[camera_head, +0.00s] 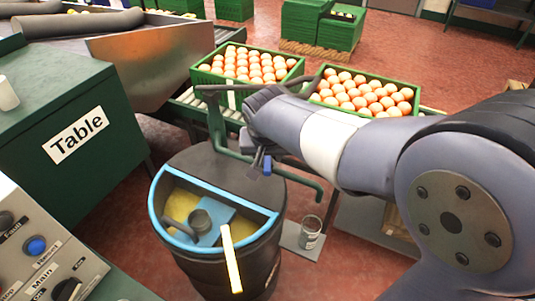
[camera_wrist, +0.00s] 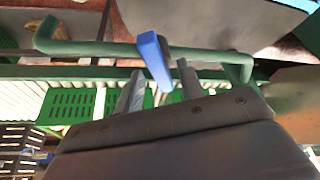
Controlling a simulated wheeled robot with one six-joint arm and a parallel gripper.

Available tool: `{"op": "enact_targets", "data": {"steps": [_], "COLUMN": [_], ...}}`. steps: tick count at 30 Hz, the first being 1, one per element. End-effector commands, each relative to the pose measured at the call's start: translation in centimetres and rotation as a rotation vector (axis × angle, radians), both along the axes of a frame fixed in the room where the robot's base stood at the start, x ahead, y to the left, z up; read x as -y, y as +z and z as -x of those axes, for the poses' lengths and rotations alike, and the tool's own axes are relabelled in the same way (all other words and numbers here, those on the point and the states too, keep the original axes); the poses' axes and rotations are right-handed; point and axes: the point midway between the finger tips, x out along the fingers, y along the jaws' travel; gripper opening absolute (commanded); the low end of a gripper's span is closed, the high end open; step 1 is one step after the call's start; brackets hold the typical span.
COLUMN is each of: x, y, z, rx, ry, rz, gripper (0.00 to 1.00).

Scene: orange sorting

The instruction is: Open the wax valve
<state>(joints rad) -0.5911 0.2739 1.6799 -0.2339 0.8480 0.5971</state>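The wax valve shows as a small blue handle (camera_head: 267,166) on a green pipe (camera_head: 217,128) beside the dark drum. In the wrist view the blue handle (camera_wrist: 153,58) sticks out from the green pipe (camera_wrist: 95,48) towards my gripper. My gripper (camera_wrist: 160,88) is open, with one finger on each side of the handle's near end. A gap shows between the handle and each finger; I cannot tell how deep the handle sits between them. In the head view my gripper (camera_head: 257,160) is at the handle, small and partly hidden by my arm.
The dark drum (camera_head: 200,268) has a blue rim, yellowish liquid and a yellow stick. A metal can (camera_head: 310,233) stands below the pipe's outlet. Behind are two green crates (camera_head: 207,76) of oranges on a conveyor. A green table (camera_head: 115,135) and control panel (camera_head: 45,265) are left.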

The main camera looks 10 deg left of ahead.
Motion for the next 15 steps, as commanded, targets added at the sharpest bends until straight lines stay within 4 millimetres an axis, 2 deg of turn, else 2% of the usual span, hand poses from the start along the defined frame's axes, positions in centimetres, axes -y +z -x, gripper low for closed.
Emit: {"op": "enact_targets", "data": {"steps": [2,13,15], "x": [0.00,-0.01,-0.01], "y": [0.02,0.04,0.04], "z": [0.01,0.01,0.01], "rx": [0.000,0.000,0.000], "ry": [0.000,0.000,0.000], "rz": [0.000,0.000,0.000], "gripper": [0.30,0.00,0.00]}}
